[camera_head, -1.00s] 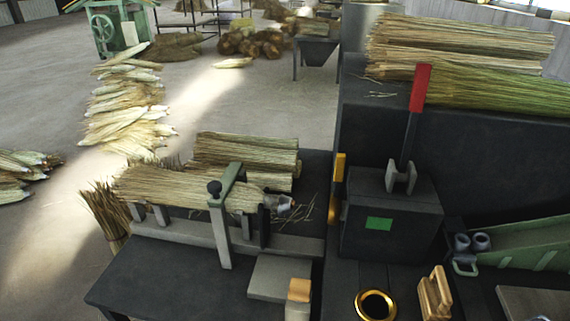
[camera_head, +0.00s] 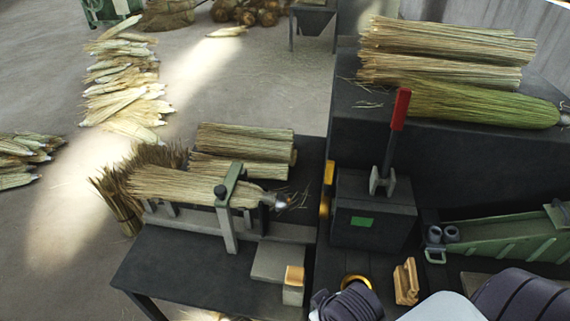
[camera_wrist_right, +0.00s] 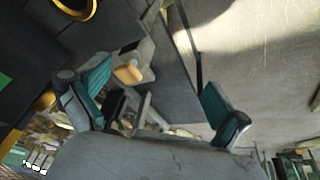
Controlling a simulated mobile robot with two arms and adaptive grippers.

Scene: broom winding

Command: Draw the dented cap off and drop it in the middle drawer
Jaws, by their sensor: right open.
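A small grey metal cap (camera_head: 281,202) sits on the right end of the straw bundle (camera_head: 175,185), which lies in a clamp (camera_head: 228,195) on the dark bench. Any dent is too small to tell. No drawer can be made out in either view. My right arm enters at the bottom right of the head view, well apart from the cap. In the right wrist view my right gripper (camera_wrist_right: 152,105) is open, its teal-padded fingers wide apart with nothing held between them. My left gripper is not in view.
A dark box with a red-handled lever (camera_head: 398,110) stands right of the clamp. A brass ring (camera_head: 356,281), a wooden piece (camera_head: 406,282) and a tan-topped block (camera_head: 294,275) sit near the front. Straw bundles (camera_head: 445,50) lie on the back bench. The floor at left has free room.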

